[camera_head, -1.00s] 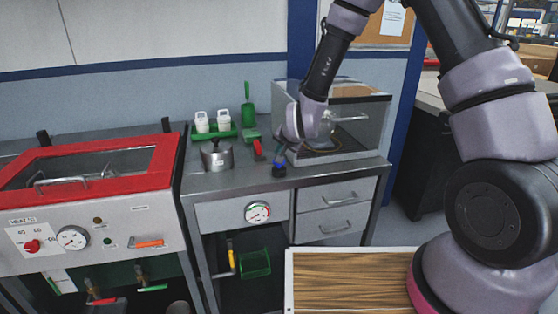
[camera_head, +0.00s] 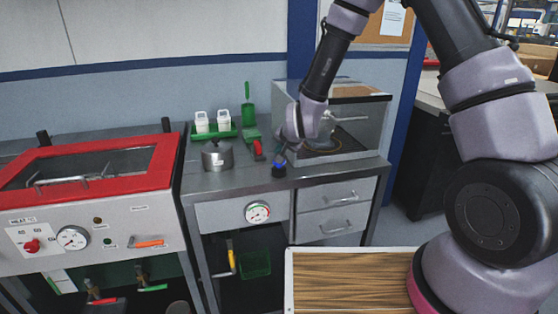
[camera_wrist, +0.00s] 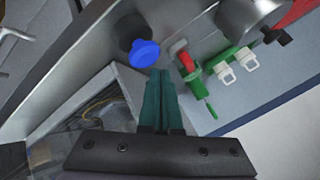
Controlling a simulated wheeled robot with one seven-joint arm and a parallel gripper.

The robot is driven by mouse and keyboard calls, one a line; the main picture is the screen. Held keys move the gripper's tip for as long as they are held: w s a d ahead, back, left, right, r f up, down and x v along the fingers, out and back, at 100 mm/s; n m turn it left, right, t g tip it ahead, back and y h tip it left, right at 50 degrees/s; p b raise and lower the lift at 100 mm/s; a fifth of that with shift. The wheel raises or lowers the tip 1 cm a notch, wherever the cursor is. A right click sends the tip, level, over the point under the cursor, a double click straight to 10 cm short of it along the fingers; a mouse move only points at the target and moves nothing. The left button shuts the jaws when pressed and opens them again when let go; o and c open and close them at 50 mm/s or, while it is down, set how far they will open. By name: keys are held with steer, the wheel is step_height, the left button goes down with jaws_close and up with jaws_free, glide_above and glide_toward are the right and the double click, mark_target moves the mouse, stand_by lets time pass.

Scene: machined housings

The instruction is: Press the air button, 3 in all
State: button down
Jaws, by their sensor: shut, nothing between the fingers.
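The air button looks to be the blue round cap (camera_wrist: 144,53) on a black base in the wrist view. In the head view the blue button (camera_head: 279,165) stands near the front edge of the steel bench. My gripper (camera_wrist: 160,76) is shut and empty, its green fingers pressed together. In the wrist view its tips appear just beside the blue cap; I cannot tell if they touch it. In the head view my gripper (camera_head: 283,156) is small and comes down from the upper right, close above the button. No part of the cap is hidden in the wrist view.
A clear-walled box (camera_head: 370,124) stands right of the button. A red-handled green valve (camera_head: 257,149), a steel pot (camera_head: 216,155) and a green rack (camera_head: 214,132) with white containers stand to its left. A red-framed machine (camera_head: 90,165) is farther left.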

steer(key=shift+f, duration=0.4)
steer(key=shift+f, duration=0.8)
stand_by(0.8)
steer(key=shift+r, duration=1.25)
steer(key=shift+r, duration=2.5)
